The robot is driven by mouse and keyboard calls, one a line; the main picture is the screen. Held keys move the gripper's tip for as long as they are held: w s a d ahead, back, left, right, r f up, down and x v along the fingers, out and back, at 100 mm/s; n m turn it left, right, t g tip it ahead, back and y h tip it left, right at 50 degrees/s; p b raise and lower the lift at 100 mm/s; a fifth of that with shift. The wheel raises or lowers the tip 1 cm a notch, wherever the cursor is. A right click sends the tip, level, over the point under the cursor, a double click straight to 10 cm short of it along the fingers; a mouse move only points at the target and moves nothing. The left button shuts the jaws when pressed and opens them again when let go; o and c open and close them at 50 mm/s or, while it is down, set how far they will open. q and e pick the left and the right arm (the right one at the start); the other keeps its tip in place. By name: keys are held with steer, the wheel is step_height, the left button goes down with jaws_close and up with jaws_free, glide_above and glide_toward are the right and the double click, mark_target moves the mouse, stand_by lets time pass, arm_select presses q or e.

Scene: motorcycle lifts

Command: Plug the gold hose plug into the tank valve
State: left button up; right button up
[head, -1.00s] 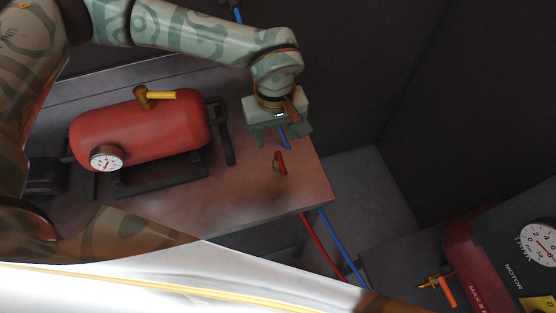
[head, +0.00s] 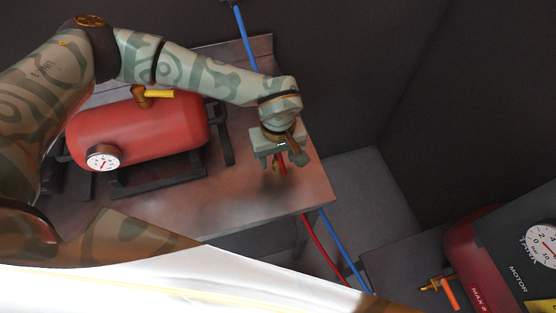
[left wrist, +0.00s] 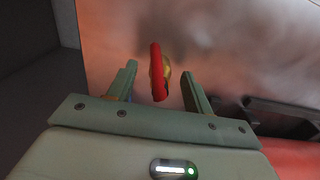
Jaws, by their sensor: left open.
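The gold hose plug (head: 276,169) lies near the right end of the bench, with a red hose part beside it. In the left wrist view the plug (left wrist: 167,70) shows partly behind the red part (left wrist: 157,74). My left gripper (head: 282,160) is open above it; in the wrist view the plug and red part appear between the fingers, with gaps on both sides. The red tank (head: 140,132) lies on the bench to the left. My right gripper is not in view.
A gauge (head: 103,158) sticks out of the tank's front. A red compressor (head: 467,261) with an orange-handled brass fitting (head: 435,285) stands lower right. The bench front is clear.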

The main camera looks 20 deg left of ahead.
arm_select(q)
steer(key=shift+f, duration=0.7)
steer(key=c, duration=1)
steer(key=shift+r, duration=0.15)
